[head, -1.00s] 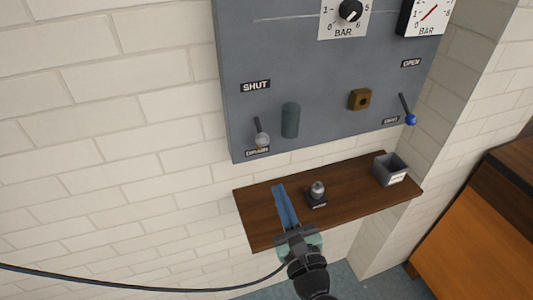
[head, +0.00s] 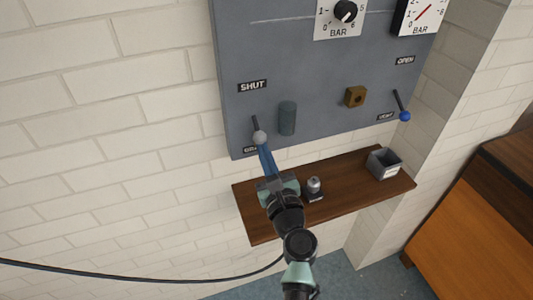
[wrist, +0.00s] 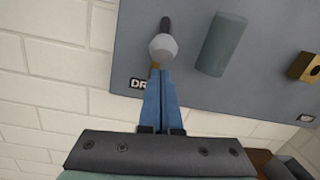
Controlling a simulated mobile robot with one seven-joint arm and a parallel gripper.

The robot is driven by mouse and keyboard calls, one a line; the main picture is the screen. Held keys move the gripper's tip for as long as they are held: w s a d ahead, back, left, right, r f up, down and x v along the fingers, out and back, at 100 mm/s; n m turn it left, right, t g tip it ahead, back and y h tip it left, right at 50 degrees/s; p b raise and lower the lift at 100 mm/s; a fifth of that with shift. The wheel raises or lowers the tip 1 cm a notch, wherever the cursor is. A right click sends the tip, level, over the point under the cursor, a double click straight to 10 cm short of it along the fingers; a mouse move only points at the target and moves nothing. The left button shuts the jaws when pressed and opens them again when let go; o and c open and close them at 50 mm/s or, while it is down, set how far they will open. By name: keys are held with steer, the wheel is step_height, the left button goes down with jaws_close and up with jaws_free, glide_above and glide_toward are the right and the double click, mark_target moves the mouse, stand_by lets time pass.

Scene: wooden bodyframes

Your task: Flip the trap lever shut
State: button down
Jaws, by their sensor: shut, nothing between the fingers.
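The lever (head: 260,136) with a pale grey ball knob hangs from the grey panel (head: 238,120) at its lower left. Its knob points down toward the DRAIN label, away from the SHUT label (head: 252,86) above. My gripper (head: 263,148) has its blue fingers together and empty, pointing up at the knob from just below. In the wrist view the knob (wrist: 163,46) is just beyond the fingertips (wrist: 159,72); I cannot tell whether they touch. My fingers partly hide the DRAIN label (wrist: 137,84).
Right of the lever, a grey-green cylinder (head: 287,118) and a brass block (head: 355,97) stick out of the panel. A blue-knobbed lever (head: 404,115) is further right. Below, a wooden shelf (head: 345,200) carries a small metal knobbed object (head: 313,188) and a grey bin (head: 384,163).

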steer(key=shift+s+r, duration=0.15)
steer(key=shift+r, duration=0.2)
steer(key=shift+r+p, duration=0.1)
steer(key=shift+p, duration=0.3)
steer(key=shift+s+r+g+p, duration=0.15)
steer(key=shift+g+p, duration=0.15)
steer(key=shift+p, duration=0.55)
